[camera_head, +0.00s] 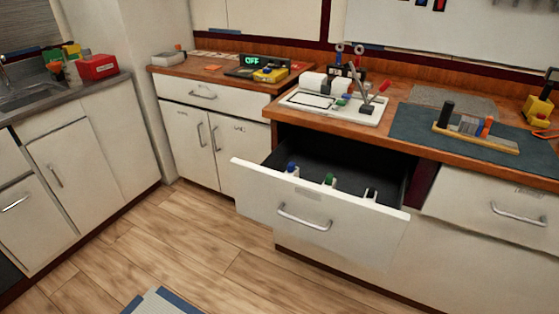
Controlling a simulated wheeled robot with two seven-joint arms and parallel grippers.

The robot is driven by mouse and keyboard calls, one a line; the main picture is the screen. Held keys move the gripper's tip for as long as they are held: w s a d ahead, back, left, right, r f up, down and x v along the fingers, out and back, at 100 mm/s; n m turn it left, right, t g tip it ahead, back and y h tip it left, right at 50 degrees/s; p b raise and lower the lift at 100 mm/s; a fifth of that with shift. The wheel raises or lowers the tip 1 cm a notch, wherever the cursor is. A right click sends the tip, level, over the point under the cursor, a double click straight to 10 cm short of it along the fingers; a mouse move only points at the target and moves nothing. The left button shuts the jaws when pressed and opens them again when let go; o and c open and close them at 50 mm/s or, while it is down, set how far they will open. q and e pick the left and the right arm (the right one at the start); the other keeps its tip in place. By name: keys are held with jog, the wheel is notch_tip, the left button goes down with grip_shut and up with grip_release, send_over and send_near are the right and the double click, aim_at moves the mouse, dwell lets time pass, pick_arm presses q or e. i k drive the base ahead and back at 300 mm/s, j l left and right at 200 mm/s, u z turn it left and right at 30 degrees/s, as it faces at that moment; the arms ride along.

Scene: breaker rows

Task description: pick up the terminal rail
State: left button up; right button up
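What looks like the terminal rail (475,142) is a long yellowish strip lying on the dark mat on the right part of the wooden counter. A tall black block, grey blocks and an orange piece stand on it. Neither of my grippers shows in the head view, so nothing is seen near the rail.
An open drawer (318,208) juts out below the counter, with small blue-, green- and black-topped pieces behind its front. A white board (340,110) with tools stands left of the dark mat (415,128). A yellow device (540,105) stands at the right. The wooden floor (190,240) is mostly clear.

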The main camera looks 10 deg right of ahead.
aim_at(469, 129)
jog(key=z, duration=1.45)
